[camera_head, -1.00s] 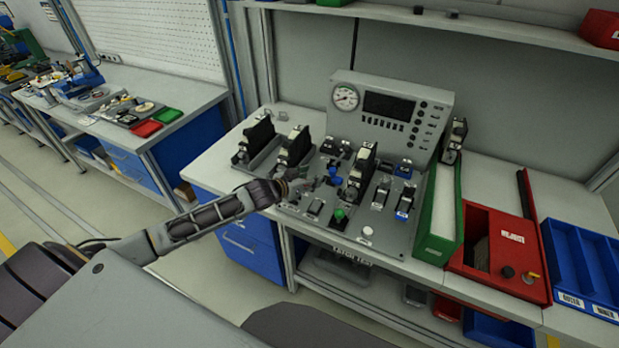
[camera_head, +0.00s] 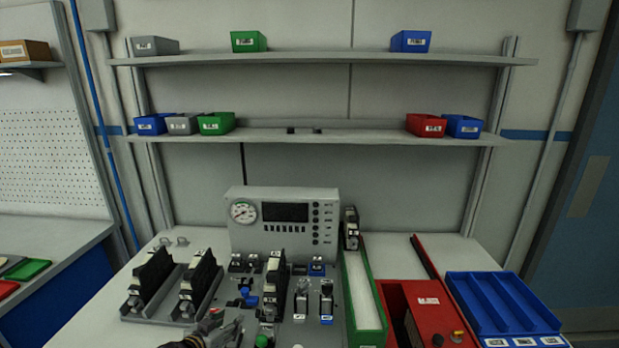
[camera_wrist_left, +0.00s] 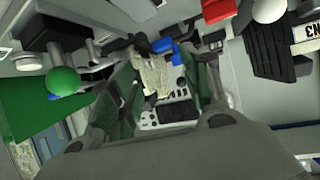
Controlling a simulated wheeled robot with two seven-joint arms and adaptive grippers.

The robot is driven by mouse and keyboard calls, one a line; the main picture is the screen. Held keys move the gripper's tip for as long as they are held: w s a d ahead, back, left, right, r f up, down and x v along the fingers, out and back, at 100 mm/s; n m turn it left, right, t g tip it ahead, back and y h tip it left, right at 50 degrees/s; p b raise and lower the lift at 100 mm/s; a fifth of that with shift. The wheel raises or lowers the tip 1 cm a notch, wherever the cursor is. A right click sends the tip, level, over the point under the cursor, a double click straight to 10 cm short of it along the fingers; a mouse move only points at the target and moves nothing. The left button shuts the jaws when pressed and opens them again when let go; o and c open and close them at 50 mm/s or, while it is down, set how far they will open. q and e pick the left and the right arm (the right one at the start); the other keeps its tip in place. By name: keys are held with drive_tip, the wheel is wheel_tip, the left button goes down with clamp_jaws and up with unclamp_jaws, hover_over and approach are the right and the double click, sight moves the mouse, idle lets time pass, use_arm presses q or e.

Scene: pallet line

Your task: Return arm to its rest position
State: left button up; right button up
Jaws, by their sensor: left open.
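My left gripper (camera_head: 212,328) shows at the bottom edge of the head view, at the front of the grey test panel (camera_head: 335,325). It is open, with nothing seen between its fingers. In the left wrist view its open fingers (camera_wrist_left: 160,85) frame part of the panel area beyond. Most of my left arm is below the head view and hidden. A green button (camera_head: 262,341) is to the right of the gripper, and black modules in grey holders (camera_head: 205,280) stand behind it. My right gripper is not in view.
A console with a gauge (camera_head: 283,222) stands behind the panel. To its right are a green-sided white channel (camera_head: 362,290), a red reject box (camera_head: 430,310) and a blue divided tray (camera_head: 505,300). Two shelves (camera_head: 330,136) with coloured bins run above the bench.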

use_arm(q)
drive_tip(key=s+d+f+n+g+y, duration=0.2)
drive_tip(key=s+g, duration=0.6)
drive_tip(key=s, duration=1.9)
wheel_tip(320, 180, down, 34)
drive_tip(key=s+f+m+g+y, duration=0.1)
drive_tip(key=s+g, duration=0.1)
drive_tip(key=s, duration=0.1)
drive_tip(key=s+a+f, duration=0.2)
drive_tip(key=s+f, duration=0.7)
drive_tip(key=s, duration=0.2)
drive_tip(key=s+a+f+g, duration=0.1)
drive_tip(key=s+f, duration=0.9)
drive_tip(key=shift+s+a, duration=0.35)
